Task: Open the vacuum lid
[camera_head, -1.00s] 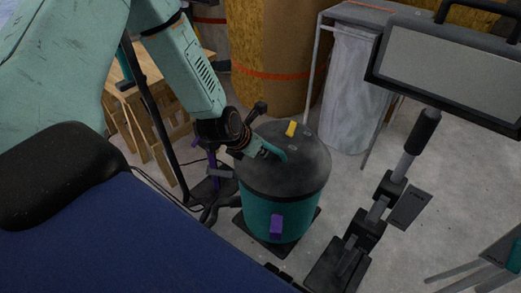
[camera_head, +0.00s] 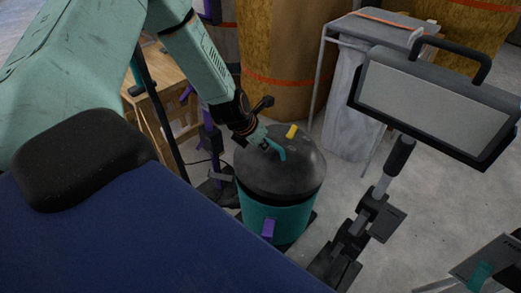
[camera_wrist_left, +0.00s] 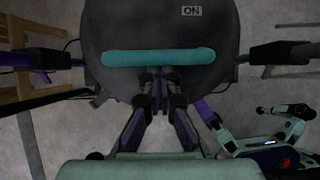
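The vacuum is a teal drum (camera_head: 275,219) with a dark domed lid (camera_head: 295,172), standing upright on the floor. A teal curved handle (camera_head: 278,151) and a yellow part (camera_head: 292,131) sit on the lid. A purple latch (camera_head: 268,230) is on the drum's front. The lid looks seated on the drum. My left gripper (camera_head: 266,143) is at the handle's near left end. In the left wrist view the handle (camera_wrist_left: 160,57) lies across, just beyond my left fingertips (camera_wrist_left: 161,88), which show a narrow gap. Contact cannot be told. My right gripper is not in view.
A lamp-like panel (camera_head: 432,103) on a jointed stand (camera_head: 367,220) is right of the vacuum. A grey bin frame (camera_head: 355,90) and brown drums (camera_head: 285,50) stand behind. A wooden bench (camera_head: 160,80) is at left. Bare floor shows on the right.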

